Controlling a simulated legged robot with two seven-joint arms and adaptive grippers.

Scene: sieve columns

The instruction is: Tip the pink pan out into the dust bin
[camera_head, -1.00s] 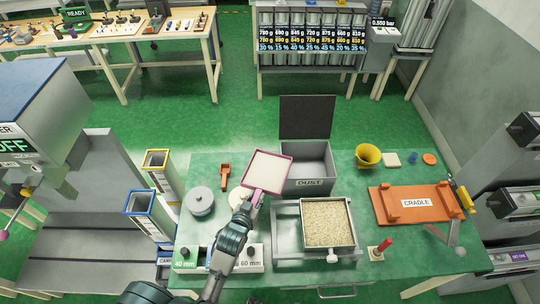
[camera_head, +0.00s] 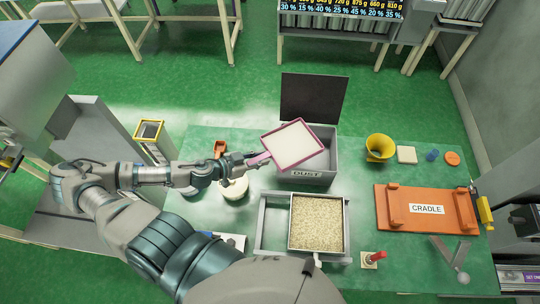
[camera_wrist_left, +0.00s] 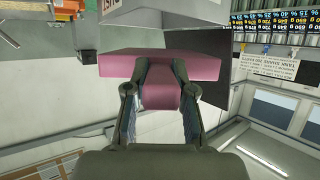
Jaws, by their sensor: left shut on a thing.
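The pink pan (camera_head: 292,145) is square with a pink rim and a pale, whitish inside. It is held over the grey dust bin (camera_head: 313,180), labelled DUST, whose dark lid (camera_head: 310,100) stands open behind it. My left gripper (camera_head: 256,160) is shut on the pan's handle. In the left wrist view the two fingers (camera_wrist_left: 160,85) clasp the pink handle, with the pan (camera_wrist_left: 200,66) beyond them. The pan looks roughly level or slightly tilted in the head view. It hides much of the bin's opening. My right gripper is not in view.
A tray with a grain-filled square sieve (camera_head: 318,222) stands in front of the bin. A yellow funnel (camera_head: 379,148), an orange cradle (camera_head: 426,209) and a red-handled item (camera_head: 374,258) are at the right. A pale round dish (camera_head: 235,189) lies beneath my left arm.

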